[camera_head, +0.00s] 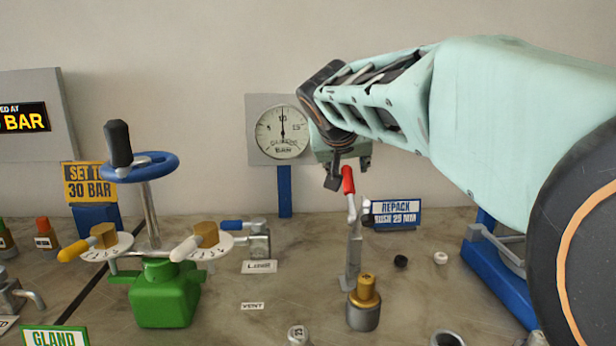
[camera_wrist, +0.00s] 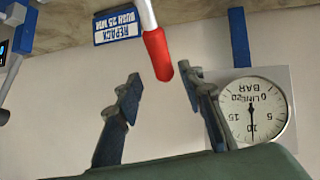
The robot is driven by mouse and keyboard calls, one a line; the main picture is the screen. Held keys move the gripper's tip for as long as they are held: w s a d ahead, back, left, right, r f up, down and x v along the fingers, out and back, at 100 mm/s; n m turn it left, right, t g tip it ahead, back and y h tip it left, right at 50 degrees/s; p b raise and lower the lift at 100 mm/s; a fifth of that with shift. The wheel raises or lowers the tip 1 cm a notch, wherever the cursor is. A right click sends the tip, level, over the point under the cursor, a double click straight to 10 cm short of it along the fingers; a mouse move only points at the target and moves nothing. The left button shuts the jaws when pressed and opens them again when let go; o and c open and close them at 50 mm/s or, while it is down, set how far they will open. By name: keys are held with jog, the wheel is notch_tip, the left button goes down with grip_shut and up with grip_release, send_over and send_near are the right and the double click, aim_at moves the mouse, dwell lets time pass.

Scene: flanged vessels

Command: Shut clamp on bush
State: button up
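The clamp (camera_head: 353,245) stands upright on the bench, its grey lever raised and topped by a red grip (camera_head: 348,180). A brass bush (camera_head: 366,290) sits in a grey cylinder just in front of the clamp's foot. My gripper (camera_head: 344,170) is at the top of the red grip, fingers spread. In the wrist view, which is upside down, my gripper (camera_wrist: 160,85) is open, and the end of the red grip (camera_wrist: 157,55) reaches between the fingertips, with gaps on both sides. Whether the clamp touches the bush is hard to tell.
A pressure gauge (camera_head: 282,132) on a blue post stands behind. A blue REPACK sign (camera_head: 396,213) is right of the clamp. A green valve (camera_head: 164,293) with a blue handwheel (camera_head: 146,167) stands left. A blue frame (camera_head: 495,280) is at right. Small rings lie between.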

aim_at(347, 182)
notch_tip(347, 182, up, 7)
dwell(0.3)
jog(key=shift+r, duration=0.1)
jog(key=shift+c, duration=0.6)
